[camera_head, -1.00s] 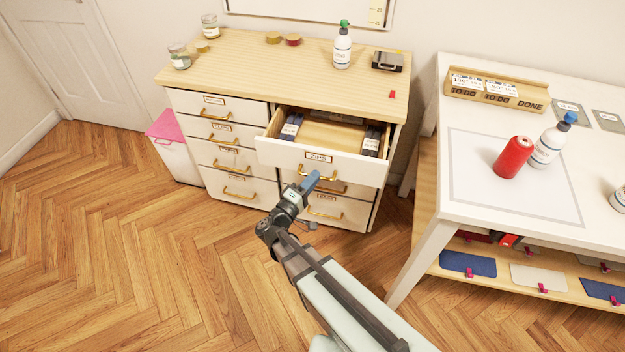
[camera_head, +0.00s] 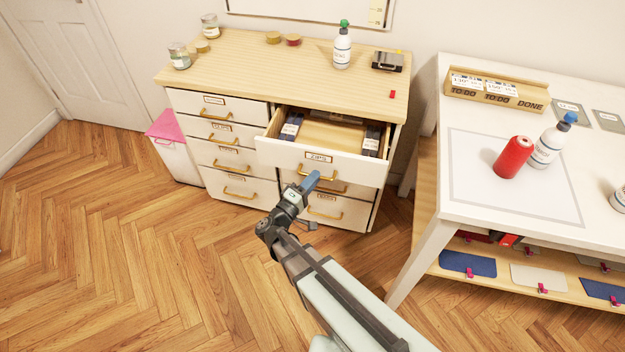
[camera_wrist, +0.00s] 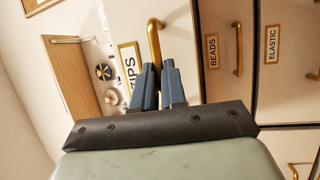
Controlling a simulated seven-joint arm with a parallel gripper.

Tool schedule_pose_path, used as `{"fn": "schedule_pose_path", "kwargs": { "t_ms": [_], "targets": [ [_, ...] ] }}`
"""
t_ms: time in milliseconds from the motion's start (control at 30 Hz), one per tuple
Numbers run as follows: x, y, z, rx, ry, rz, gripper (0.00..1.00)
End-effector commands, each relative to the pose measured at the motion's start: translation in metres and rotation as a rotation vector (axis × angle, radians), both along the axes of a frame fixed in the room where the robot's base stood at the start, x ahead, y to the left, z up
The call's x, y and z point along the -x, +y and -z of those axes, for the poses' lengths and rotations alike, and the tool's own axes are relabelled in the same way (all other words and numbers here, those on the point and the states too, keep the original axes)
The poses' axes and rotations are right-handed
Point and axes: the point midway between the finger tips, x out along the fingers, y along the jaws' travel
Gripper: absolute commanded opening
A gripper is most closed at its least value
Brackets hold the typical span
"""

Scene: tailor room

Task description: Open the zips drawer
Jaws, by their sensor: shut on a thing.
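The zips drawer (camera_head: 277,152) is the top right drawer of the chest, and it stands pulled out, its inside showing from above. It holds dark packets at its left and right sides. Its label reads "ZIPS", and the label also shows in the wrist view (camera_wrist: 130,77). My gripper (camera_head: 314,176) is at the front of this drawer, shut on its brass handle (camera_wrist: 154,40). In the wrist view the blue fingers sit on either side of the lower end of the handle. The fingers hide part of the handle.
The other drawers of the chest (camera_head: 231,160) are closed. Jars, tins, a green-capped bottle (camera_head: 342,48) and a dark box (camera_head: 388,62) stand on top. The floor in front is clear.

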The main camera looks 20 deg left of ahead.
Motion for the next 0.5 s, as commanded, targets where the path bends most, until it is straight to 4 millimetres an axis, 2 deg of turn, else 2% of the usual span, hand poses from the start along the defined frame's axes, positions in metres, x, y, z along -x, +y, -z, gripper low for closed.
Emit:
{"fn": "schedule_pose_path", "kwargs": {
  "t_ms": [333,500],
  "targets": [
    [0.002,0.0,0.0,0.0,0.0,0.0,0.0],
    [0.024,0.0,-0.001,0.001,0.0,-0.003,0.0]
  ]
}}
